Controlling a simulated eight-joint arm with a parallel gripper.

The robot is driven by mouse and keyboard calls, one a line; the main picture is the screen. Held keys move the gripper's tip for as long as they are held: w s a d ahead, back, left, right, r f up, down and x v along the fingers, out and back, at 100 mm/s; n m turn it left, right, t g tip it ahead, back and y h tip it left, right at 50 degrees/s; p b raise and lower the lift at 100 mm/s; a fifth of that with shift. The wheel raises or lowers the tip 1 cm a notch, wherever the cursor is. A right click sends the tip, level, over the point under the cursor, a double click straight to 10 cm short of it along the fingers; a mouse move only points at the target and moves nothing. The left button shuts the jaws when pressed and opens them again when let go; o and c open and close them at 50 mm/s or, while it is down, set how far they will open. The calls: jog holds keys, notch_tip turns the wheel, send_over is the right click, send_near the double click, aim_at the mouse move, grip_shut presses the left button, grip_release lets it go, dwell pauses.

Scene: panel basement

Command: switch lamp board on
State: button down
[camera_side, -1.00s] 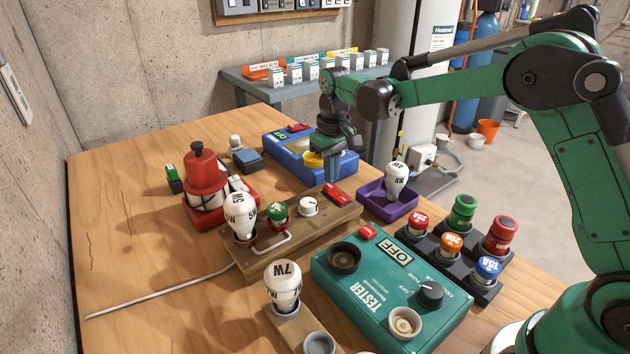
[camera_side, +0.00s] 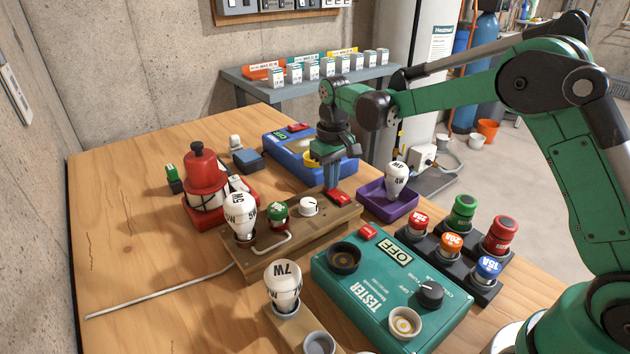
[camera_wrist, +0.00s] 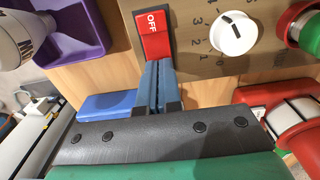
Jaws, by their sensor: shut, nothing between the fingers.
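The lamp board (camera_side: 262,254) is a wooden board carrying a white bulb (camera_side: 240,217), a green fuse (camera_side: 277,213), a white dial (camera_side: 309,206) and a red rocker switch (camera_side: 339,198). In the wrist view the red switch (camera_wrist: 153,32) shows the word OFF on its far part. My gripper (camera_side: 331,187) is shut and empty, pointing down at the switch's far end. In the wrist view its blue fingertips (camera_wrist: 159,65) are at the near end of the switch, opposite the OFF end. I cannot tell whether they touch it. The dial (camera_wrist: 233,33) stands beside the switch.
A purple tray (camera_side: 388,205) with a 4W bulb stands right of the board. A green tester (camera_side: 385,290) reading OFF is in front. A blue box (camera_side: 290,155) is behind, and a red lantern (camera_side: 204,180) is at the left. Bare table lies at the far left.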

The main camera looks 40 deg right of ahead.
aim_at(333, 192)
jog(key=shift+f, duration=0.15)
jog(key=shift+r, duration=3.55)
jog(key=shift+s+r, duration=0.1)
jog(key=s+a+r+t, duration=0.1)
jog(key=s+t, duration=0.6)
jog(key=s, duration=0.9)
jog(key=shift+a, duration=0.4)
